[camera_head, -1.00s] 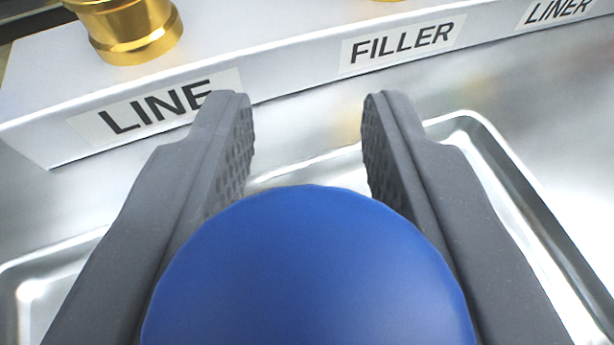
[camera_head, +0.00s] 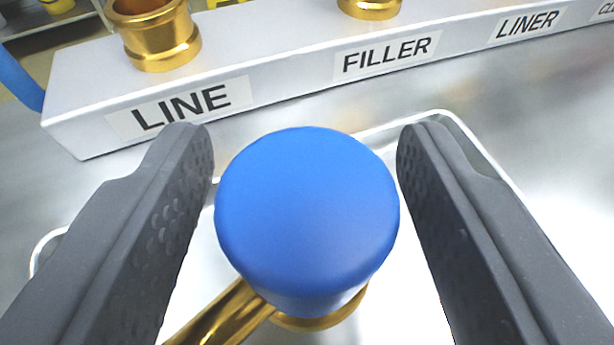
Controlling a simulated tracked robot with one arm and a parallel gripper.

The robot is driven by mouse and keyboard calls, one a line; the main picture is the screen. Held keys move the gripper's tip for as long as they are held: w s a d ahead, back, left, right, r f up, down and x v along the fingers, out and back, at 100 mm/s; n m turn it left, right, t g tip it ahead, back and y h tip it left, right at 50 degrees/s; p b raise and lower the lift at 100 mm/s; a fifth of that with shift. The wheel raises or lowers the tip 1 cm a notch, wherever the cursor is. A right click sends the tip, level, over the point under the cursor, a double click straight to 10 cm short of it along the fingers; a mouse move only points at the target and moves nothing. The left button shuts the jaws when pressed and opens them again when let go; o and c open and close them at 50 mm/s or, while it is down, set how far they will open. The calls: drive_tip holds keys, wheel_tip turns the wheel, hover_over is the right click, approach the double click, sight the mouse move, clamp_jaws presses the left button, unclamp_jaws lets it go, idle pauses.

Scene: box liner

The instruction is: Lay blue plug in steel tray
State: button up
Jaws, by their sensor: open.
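The blue plug (camera_head: 307,215) is a round blue cap between my gripper's fingers, with a gap on both sides. My gripper (camera_head: 304,150) is open, and neither finger touches the plug. A gold metal piece (camera_head: 232,318) shows just below the plug, with a bar running to the lower left; how it joins the plug is hidden. The steel tray (camera_head: 470,135) lies beneath them, its raised rim showing behind the fingers. Much of the tray is hidden by the fingers and the plug, and I cannot tell whether the plug rests on its floor.
A white block (camera_head: 290,65) with LINE, FILLER and LINER labels runs behind the tray. Gold fittings (camera_head: 155,35) stand on it. A blue hose-like thing (camera_head: 20,80) shows at the far left. Bare metal surface (camera_head: 560,140) lies to the right.

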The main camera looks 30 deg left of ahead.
drive_tip(key=p+v, duration=0.1)
drive_tip(key=v, duration=0.8)
drive_tip(key=shift+d, duration=0.1)
drive_tip(key=w+d+r+m+t+h, duration=0.1)
drive_tip(key=w+d+r+m+h, duration=0.1)
drive_tip(key=d+r, duration=0.75)
drive_tip(key=w+d+r+m+t+h, duration=0.1)
drive_tip(key=w+d+r, duration=0.1)
drive_tip(key=d+r, duration=0.75)
drive_tip(key=s+d+r+m+h, duration=0.1)
drive_tip(key=s+d+r, duration=0.2)
drive_tip(key=r, duration=0.3)
drive_tip(key=s+d+r+h, duration=0.1)
drive_tip(key=s+d+r, duration=0.3)
drive_tip(key=r, duration=0.3)
drive_tip(key=s+d+r+m+t+h, duration=0.1)
drive_tip(key=s+d+r, duration=0.2)
drive_tip(key=d+r, duration=0.3)
drive_tip(key=shift+s+r+m+h, duration=0.25)
drive_tip(key=shift+r+m+h, duration=0.05)
drive_tip(key=shift+r, duration=0.3)
drive_tip(key=shift+r, duration=0.1)
